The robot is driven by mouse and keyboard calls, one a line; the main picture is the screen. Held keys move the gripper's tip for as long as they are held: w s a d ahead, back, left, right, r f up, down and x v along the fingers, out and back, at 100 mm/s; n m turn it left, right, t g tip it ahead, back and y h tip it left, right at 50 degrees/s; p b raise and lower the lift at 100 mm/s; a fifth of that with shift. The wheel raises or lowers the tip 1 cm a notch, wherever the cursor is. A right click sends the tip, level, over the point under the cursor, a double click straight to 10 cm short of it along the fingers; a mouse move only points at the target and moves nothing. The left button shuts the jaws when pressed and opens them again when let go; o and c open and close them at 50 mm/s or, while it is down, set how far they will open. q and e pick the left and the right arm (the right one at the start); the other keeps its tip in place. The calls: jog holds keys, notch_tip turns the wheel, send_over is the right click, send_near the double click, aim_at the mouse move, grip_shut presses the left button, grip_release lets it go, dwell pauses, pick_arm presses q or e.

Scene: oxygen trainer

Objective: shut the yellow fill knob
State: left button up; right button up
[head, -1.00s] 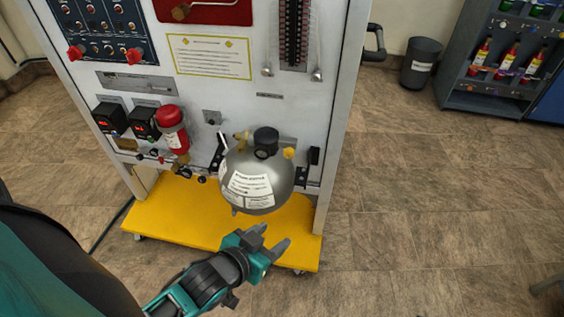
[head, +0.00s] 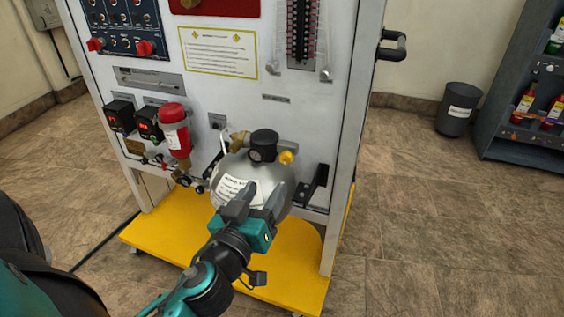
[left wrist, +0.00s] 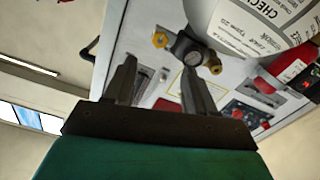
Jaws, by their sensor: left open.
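The yellow fill knob (head: 286,157) sticks out to the right of the black gauge (head: 263,146) on top of the grey round tank (head: 222,170). My left gripper (head: 262,196) is open and empty, in front of the tank and below the knob in the head view. It hides part of the tank and its label. In the left wrist view, the knob (left wrist: 160,40) shows beyond the gap between the open fingers, apart from them. My right gripper is not in view.
A brass fitting (head: 238,141) is on the gauge's left. A red-topped cylinder (head: 175,130) stands left of the tank on the white panel (head: 290,120). A yellow base (head: 285,260) juts out below. The floor at right is clear up to a bin (head: 459,108).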

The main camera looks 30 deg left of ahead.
aim_at(285, 160)
pick_arm(q)
jog(key=p+x, duration=0.1)
jog(key=x, duration=0.9)
jog(key=shift+d, duration=0.1)
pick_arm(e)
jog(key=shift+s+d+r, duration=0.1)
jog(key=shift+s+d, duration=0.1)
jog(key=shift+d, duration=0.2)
pick_arm(q)
jog(key=shift+c, duration=0.4)
grip_shut()
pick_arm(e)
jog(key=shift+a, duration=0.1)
